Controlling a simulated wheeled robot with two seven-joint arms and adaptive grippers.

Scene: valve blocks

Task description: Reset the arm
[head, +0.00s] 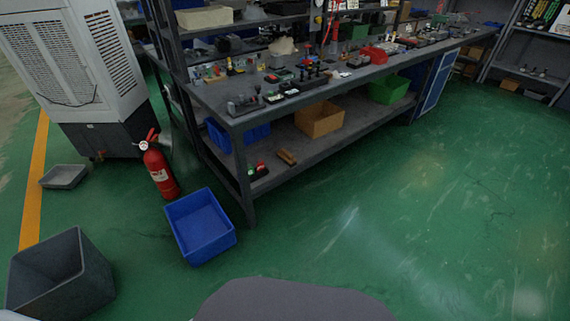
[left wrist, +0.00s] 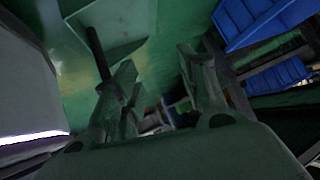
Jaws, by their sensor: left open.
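My left gripper (left wrist: 162,105) shows in the left wrist view with its two fingers apart. It is open and I see nothing held between the fingers. Neither gripper shows in the head view. A long grey workbench (head: 225,118) in the head view carries many small parts and valve-like blocks (head: 245,105). The grey rounded shape at the bottom middle of the head view is part of my own body. My right gripper is in neither view.
A blue bin (head: 200,226), a red fire extinguisher (head: 160,172) and a grey bin (head: 60,275) stand on the floor left of the bench. A white cooler unit (head: 75,60) stands behind them. The green floor (head: 430,220) on the right is clear.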

